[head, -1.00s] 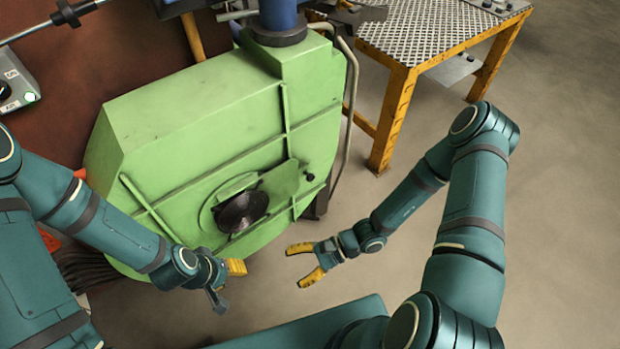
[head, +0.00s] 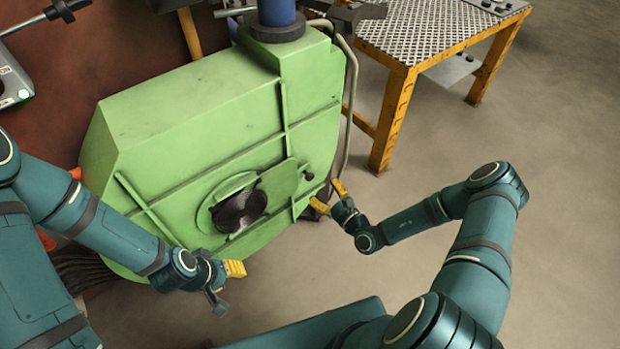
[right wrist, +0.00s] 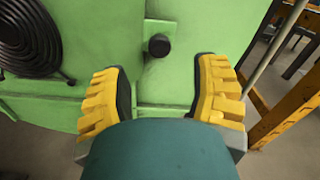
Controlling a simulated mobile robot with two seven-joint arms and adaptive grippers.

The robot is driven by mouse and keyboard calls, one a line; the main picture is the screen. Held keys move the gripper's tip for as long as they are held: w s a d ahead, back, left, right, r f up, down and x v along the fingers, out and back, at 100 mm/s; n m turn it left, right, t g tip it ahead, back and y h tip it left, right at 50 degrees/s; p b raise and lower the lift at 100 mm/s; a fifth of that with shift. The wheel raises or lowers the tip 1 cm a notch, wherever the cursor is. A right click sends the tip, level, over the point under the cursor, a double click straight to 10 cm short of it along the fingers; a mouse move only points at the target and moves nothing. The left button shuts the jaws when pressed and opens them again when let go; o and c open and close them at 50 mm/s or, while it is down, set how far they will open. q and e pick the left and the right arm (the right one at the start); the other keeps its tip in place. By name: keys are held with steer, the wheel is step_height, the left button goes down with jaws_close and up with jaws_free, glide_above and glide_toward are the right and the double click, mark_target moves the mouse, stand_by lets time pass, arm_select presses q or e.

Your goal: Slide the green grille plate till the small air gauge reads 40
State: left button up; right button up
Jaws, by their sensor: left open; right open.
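My left gripper (head: 228,284) is open and empty, below the grille. I cannot make out the small air gauge.
The green housing (head: 185,115) fills the middle, with a blue pipe (head: 277,12) on top. A yellow-legged table (head: 395,100) stands at the back right. A bent grey pipe (head: 350,110) runs down the housing's right side. The floor at right is clear.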

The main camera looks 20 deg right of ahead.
mark_target(311, 178)
steer(key=b+x, duration=0.1)
steer(key=x, duration=0.6)
steer(key=shift+w, duration=0.1)
steer(key=shift+o, duration=0.2)
jaws_close()
